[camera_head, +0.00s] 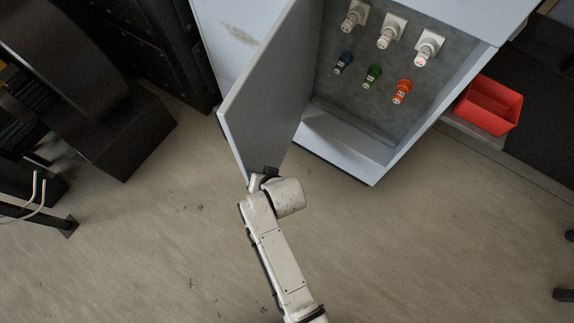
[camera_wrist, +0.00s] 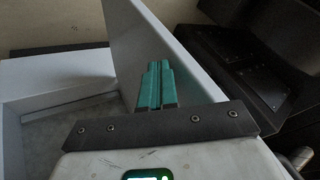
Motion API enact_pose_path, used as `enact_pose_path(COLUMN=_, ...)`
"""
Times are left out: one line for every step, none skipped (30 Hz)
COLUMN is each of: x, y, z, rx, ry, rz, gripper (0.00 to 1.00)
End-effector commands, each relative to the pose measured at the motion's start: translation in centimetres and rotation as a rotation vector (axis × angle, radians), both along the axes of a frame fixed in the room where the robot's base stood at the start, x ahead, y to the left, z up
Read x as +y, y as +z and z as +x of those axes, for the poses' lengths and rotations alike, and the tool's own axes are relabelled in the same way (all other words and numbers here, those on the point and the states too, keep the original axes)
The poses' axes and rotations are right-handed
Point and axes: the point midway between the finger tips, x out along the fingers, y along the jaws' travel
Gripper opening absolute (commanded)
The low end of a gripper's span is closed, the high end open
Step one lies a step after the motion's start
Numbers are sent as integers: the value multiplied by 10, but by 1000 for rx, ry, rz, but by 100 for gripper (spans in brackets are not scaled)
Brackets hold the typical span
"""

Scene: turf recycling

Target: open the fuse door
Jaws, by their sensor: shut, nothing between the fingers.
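The fuse door (camera_head: 262,92) is a grey panel that stands swung out from the cabinet (camera_head: 372,176), wide open. My gripper (camera_head: 264,172) is at the door's near lower end in the head view. In the wrist view its green fingers (camera_wrist: 157,88) are shut together with nothing between them. They overlap the door panel (camera_wrist: 155,35); I cannot tell whether they touch it.
A red bin (camera_head: 488,104) stands right of the cabinet. Black equipment (camera_head: 95,85) stands to the left, and it also shows at the right in the wrist view (camera_wrist: 275,60). The floor (camera_head: 400,250) in front of the cabinet is clear.

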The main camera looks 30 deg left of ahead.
Motion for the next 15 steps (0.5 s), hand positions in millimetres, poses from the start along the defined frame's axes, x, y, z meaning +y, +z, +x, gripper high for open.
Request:
enact_pose_path(x=16, y=-5, z=-4, rx=-3, ry=6, rz=1, gripper=0)
enact_pose_path(x=24, y=-5, z=-6, rx=-2, ry=8, rz=1, gripper=0)
enact_pose_path(x=35, y=-6, z=-8, rx=-3, ry=7, rz=1, gripper=0)
enact_pose_path(x=43, y=-6, z=-10, rx=-2, ry=6, rz=2, gripper=0)
enact_pose_path(x=52, y=-6, z=-11, rx=-3, ry=6, rz=1, gripper=0)
enact_pose_path(x=62, y=-7, z=-12, rx=-3, ry=6, rz=1, gripper=0)
enact_pose_path(x=70, y=-7, z=-13, rx=-3, ry=6, rz=1, gripper=0)
enact_pose_path(x=77, y=-7, z=-14, rx=-2, ry=5, rz=1, gripper=0)
enact_pose_path(x=87, y=-7, z=-15, rx=-1, ry=4, rz=2, gripper=0)
enact_pose_path(x=94, y=-7, z=-15, rx=-2, ry=4, rz=2, gripper=0)
enact_pose_path(x=100, y=-7, z=-16, rx=-1, ry=4, rz=2, gripper=0)
enact_pose_path(x=109, y=-7, z=-16, rx=-2, ry=4, rz=1, gripper=0)
enact_pose_path(x=114, y=-7, z=-16, rx=-2, ry=4, rz=1, gripper=0)
enact_pose_path(x=120, y=-6, z=-15, rx=-1, ry=3, rz=1, gripper=0)
enact_pose_path(x=127, y=-6, z=-15, rx=-1, ry=3, rz=0, gripper=0)
